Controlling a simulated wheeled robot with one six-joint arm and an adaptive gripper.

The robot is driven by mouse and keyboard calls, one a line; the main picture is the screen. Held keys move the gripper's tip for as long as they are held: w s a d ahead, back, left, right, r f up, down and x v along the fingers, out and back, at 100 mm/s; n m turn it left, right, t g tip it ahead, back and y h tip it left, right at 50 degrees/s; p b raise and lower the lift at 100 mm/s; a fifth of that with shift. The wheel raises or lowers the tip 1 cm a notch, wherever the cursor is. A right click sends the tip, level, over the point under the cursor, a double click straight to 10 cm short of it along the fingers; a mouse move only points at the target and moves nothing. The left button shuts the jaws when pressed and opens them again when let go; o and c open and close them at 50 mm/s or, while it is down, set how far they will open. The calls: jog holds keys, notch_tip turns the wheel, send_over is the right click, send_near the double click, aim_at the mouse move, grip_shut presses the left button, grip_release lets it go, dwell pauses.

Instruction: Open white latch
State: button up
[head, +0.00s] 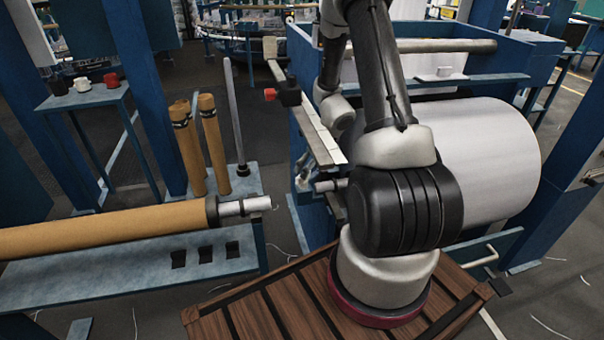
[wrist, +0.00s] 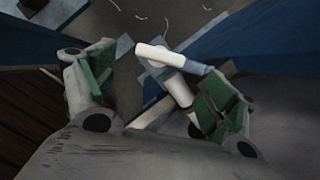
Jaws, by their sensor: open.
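The white latch (wrist: 160,56) shows in the wrist view as a short white bar on a pale stem. It lies between the two fingers of my gripper (wrist: 160,84), a little beyond the middle of the gap. My gripper is open, with green pads facing each other and space on both sides of the stem. The right finger is nearer the stem than the left. I cannot tell whether either finger touches it. In the head view my arm covers much of the machine's near side, and I cannot make out the gripper or the latch there with certainty.
A large white roll (head: 485,160) sits in the blue frame at right. A long brown roll (head: 110,228) lies at left on a blue bench (head: 130,280). Several upright tubes (head: 187,150) stand behind it. A small table (head: 85,98) holds spools. Dark floor lies between.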

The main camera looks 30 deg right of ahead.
aim_at(306, 181)
jog(key=x, duration=0.5)
jog(key=shift+w+f, duration=0.1)
jog(key=shift+f, duration=0.2)
jog(key=c, duration=1.4)
jog(key=shift+c, duration=0.2)
jog(key=shift+n, duration=0.4)
jog(key=n+y, duration=0.1)
jog(key=n, duration=0.1)
jog(key=n+g, duration=0.1)
jog(key=n, duration=0.1)
jog(key=shift+w+d+n+y, duration=0.2)
jog(key=shift+n+y, duration=0.1)
jog(key=shift+y, duration=0.1)
jog(key=n+g, duration=0.1)
jog(key=n, duration=0.1)
jog(key=n+g, duration=0.1)
jog(key=n, duration=0.1)
jog(key=shift+w+d+n+y, duration=0.1)
jog(key=shift+w+n+y, duration=0.05)
jog(key=shift+n+y, duration=0.25)
